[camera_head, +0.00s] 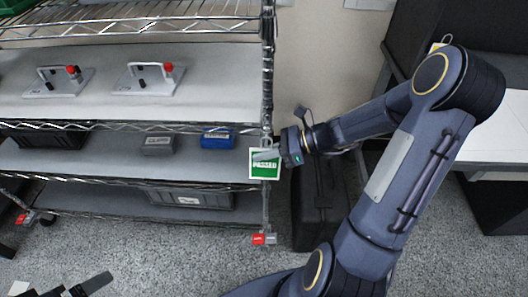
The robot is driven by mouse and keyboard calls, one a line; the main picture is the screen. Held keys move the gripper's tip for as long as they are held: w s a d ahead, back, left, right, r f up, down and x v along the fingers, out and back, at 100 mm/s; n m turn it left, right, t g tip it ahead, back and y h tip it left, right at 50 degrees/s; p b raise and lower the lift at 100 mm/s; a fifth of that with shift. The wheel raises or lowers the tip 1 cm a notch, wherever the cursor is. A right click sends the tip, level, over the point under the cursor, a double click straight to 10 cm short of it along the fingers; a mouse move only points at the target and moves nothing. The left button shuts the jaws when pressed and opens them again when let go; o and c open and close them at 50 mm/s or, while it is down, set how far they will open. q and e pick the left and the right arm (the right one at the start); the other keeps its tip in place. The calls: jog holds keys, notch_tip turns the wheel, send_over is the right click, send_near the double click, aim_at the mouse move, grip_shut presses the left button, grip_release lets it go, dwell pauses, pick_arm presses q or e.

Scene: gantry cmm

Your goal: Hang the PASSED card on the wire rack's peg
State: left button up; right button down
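The green PASSED card (264,171) with a white border is upright at the right front post of the wire rack (267,70). My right gripper (266,155) reaches in from the right, and one grey finger lies across the card's upper part. The other finger is hidden, seemingly behind the card, so the gripper looks shut on it. The peg is not clearly visible behind the card and fingers. My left gripper (88,286) shows only partly at the bottom left edge, away from the rack; its opening cannot be made out.
The rack's shelves hold two fixtures with red knobs (150,78), a grey box (158,145), a blue box (217,139) and dark cases (190,198). A red and white tag (264,239) sits low on the post. A black case (318,205) stands right of the rack.

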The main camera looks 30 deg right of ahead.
jog(key=shift+s+f, duration=0.1)
jog(key=shift+f, duration=0.3)
jog(key=c, duration=1.7)
grip_release()
jog(key=shift+o, duration=0.8)
jog(key=shift+r, duration=0.15)
jog(key=shift+r, duration=0.1)
jog(key=o, duration=0.4)
jog(key=shift+w+d, duration=0.1)
jog(key=shift+w, duration=0.1)
jog(key=shift+r, duration=0.1)
